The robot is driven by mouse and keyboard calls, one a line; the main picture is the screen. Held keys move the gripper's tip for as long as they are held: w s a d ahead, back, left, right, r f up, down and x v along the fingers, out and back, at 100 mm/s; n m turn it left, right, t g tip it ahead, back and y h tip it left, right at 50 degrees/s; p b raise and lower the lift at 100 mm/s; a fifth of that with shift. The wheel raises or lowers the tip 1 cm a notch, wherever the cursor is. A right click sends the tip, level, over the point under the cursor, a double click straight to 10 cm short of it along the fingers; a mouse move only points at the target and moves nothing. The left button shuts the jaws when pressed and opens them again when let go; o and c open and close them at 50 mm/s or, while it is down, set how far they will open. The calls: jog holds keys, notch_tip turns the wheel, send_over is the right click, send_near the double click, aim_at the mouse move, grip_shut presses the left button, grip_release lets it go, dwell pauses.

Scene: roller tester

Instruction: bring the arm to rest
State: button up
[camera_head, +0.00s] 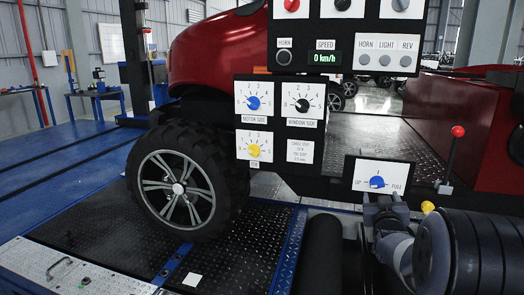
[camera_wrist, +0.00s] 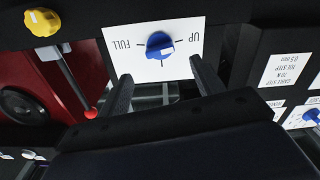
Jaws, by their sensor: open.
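My gripper (camera_wrist: 162,82) is open and empty, with its two dark fingers spread in the wrist view. It faces a white UP/FULL panel with a blue knob (camera_wrist: 159,45). The knob shows between and beyond the fingertips, with a visible gap. In the head view, my gripper (camera_head: 386,204) is just below the same blue knob (camera_head: 377,182), at the end of my arm, which enters from the lower right. The wrist view is upside down, so the lettering is inverted.
A dark control board (camera_head: 324,62) with knobs and buttons stands up and left of my gripper. A red-topped lever (camera_head: 457,132) rises at the right. A yellow knob (camera_wrist: 42,22) is near the panel. A red vehicle's wheel (camera_head: 185,185) stands on the black plate at left.

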aim_at(378, 185)
jog(key=x, duration=0.7)
jog(key=shift+w, duration=0.3)
jog(key=shift+s+r+m+p, duration=0.1)
jog(key=shift+r+m+p, duration=0.1)
jog(key=shift+m+p, duration=0.75)
jog(key=m+p, duration=0.5)
jog(key=p, duration=0.1)
jog(key=shift+d+m, duration=0.1)
jog(key=shift+m, duration=0.15)
jog(key=shift+s+f, duration=0.2)
jog(key=shift+s, duration=0.1)
jog(key=v, duration=1)
jog(key=shift+s, duration=0.1)
